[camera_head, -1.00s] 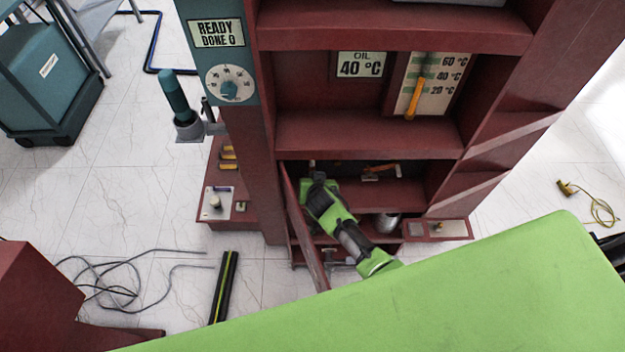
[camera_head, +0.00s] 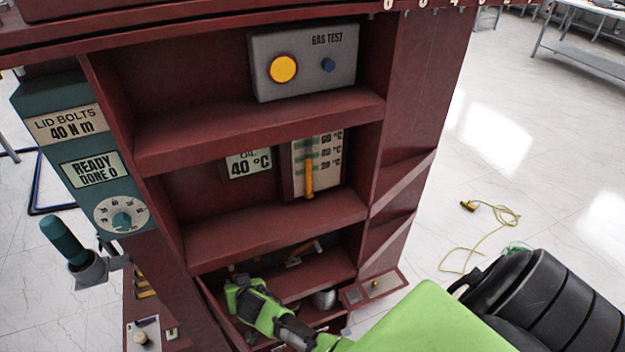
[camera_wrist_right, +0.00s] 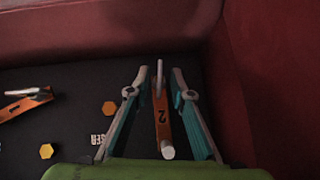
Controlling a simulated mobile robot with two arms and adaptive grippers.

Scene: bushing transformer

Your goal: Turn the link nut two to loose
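An orange link marked 2 (camera_wrist_right: 162,120) lies on a dark panel in the right wrist view. A thin pale upright piece (camera_wrist_right: 159,78) stands at its far end and a round pale stud (camera_wrist_right: 168,150) at its near end. My right gripper (camera_wrist_right: 160,72) is open, its teal-lined fingers on either side of link 2, with visible gaps to the pale piece. My green right arm (camera_head: 268,312) reaches into the cabinet's lowest compartment. My left gripper is out of view.
Two orange hexagons (camera_wrist_right: 109,108) (camera_wrist_right: 46,151) mark the panel. Red walls (camera_wrist_right: 255,85) close in at the back and right. Above are shelves with a gas test box (camera_head: 303,62) and thermometer (camera_head: 317,165). A teal tool (camera_head: 65,243) stands left of the cabinet.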

